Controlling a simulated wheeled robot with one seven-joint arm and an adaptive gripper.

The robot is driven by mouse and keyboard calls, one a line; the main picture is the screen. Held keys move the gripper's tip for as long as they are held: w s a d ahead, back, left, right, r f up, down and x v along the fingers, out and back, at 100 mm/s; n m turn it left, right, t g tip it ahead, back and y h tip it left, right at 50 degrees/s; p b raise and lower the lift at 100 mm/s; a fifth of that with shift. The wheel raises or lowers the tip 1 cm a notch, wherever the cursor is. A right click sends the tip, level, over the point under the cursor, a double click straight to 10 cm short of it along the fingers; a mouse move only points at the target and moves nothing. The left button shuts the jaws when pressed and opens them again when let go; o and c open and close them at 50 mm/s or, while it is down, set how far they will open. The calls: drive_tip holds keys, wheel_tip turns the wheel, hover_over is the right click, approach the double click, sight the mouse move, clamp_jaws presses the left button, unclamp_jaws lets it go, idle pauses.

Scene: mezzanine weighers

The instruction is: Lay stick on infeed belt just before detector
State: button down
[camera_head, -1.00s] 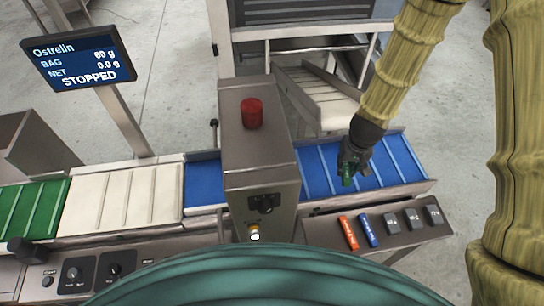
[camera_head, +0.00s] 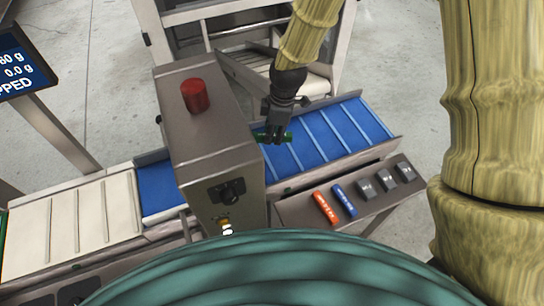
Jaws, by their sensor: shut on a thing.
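My gripper (camera_head: 274,138) is shut on a green stick (camera_head: 287,137), low over the blue infeed belt (camera_head: 337,137) at the detector's right face. The stick points left to right, and its left end is close to the detector. I cannot tell whether the stick touches the belt. The detector (camera_head: 207,131) is a grey metal box with a red lamp (camera_head: 195,95) on top. The blue belt shows on both sides of it.
A white belt (camera_head: 75,222) lies to the left. A display (camera_head: 22,62) stands at far left.

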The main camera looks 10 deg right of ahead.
sight(273, 157)
drive_tip(key=n, duration=0.1)
drive_tip(key=n+b, duration=0.1)
drive_tip(key=n, duration=0.2)
drive_tip(key=shift+w+d+g, duration=0.2)
drive_tip(key=shift+w+g, duration=0.1)
drive_tip(key=shift+g, duration=0.1)
drive_tip(key=shift+f+p, duration=0.85)
drive_tip(key=shift+f, duration=4.1)
drive_tip(key=shift+f, duration=0.2)
drive_tip(key=c, duration=1.3)
unclamp_jaws()
drive_tip(key=shift+o, duration=0.2)
drive_tip(key=shift+r, duration=0.1)
drive_tip(key=shift+w+d+r+b, duration=0.1)
drive_tip(key=shift+d+r+b, duration=0.3)
drive_tip(key=shift+r, duration=1.6)
drive_tip(key=shift+d+r+b, duration=0.2)
drive_tip(key=shift+r+b, duration=0.25)
drive_tip(key=shift+r, duration=1.6)
drive_tip(key=shift+w+d+r+b, duration=0.1)
drive_tip(key=shift+d+r+b, duration=0.3)
drive_tip(key=shift+r, duration=1.6)
drive_tip(key=shift+a, duration=0.1)
